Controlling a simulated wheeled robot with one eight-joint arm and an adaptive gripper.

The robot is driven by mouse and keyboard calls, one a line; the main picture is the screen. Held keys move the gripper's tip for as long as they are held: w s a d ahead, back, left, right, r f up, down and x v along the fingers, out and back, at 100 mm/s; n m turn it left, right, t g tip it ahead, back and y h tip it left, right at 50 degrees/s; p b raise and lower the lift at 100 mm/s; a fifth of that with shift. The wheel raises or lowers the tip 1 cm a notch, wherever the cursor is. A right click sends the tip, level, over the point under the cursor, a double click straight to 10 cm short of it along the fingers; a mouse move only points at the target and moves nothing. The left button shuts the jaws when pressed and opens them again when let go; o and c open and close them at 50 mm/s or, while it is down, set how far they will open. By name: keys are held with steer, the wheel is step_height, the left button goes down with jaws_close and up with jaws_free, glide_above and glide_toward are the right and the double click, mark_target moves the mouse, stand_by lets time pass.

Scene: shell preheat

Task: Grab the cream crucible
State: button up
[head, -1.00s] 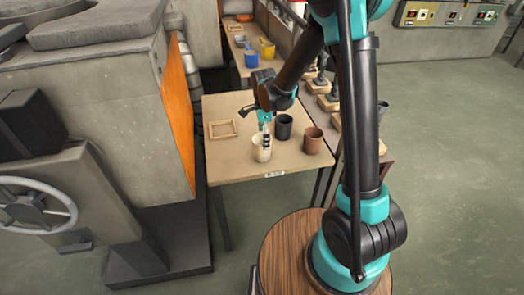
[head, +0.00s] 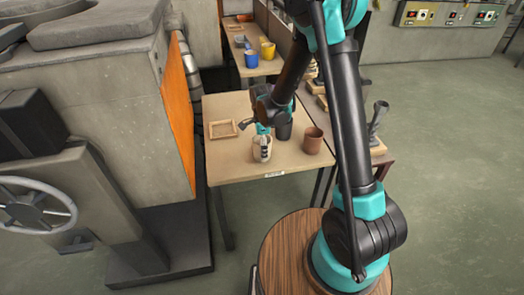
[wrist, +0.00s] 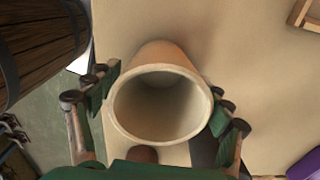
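The cream crucible (head: 256,156) stands upright near the front edge of the small table in the head view. In the wrist view the crucible (wrist: 190,82) is seen from above, its round mouth open and empty. My gripper (head: 262,147) points down at the crucible and partly covers it in the head view. In the wrist view my gripper (wrist: 162,103) has one finger on each side of the crucible, spread apart around it. The fingers look very near the wall, with no clear grip on it.
A dark cup (head: 284,131) stands just behind the crucible, partly hidden by my arm. A brown cup (head: 312,142) stands to its right. A shallow wooden tray (head: 222,136) lies at the table's (head: 225,168) left. A furnace with an orange panel (head: 180,120) is farther left.

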steer(key=c, duration=1.1)
steer(key=shift+c, duration=0.2)
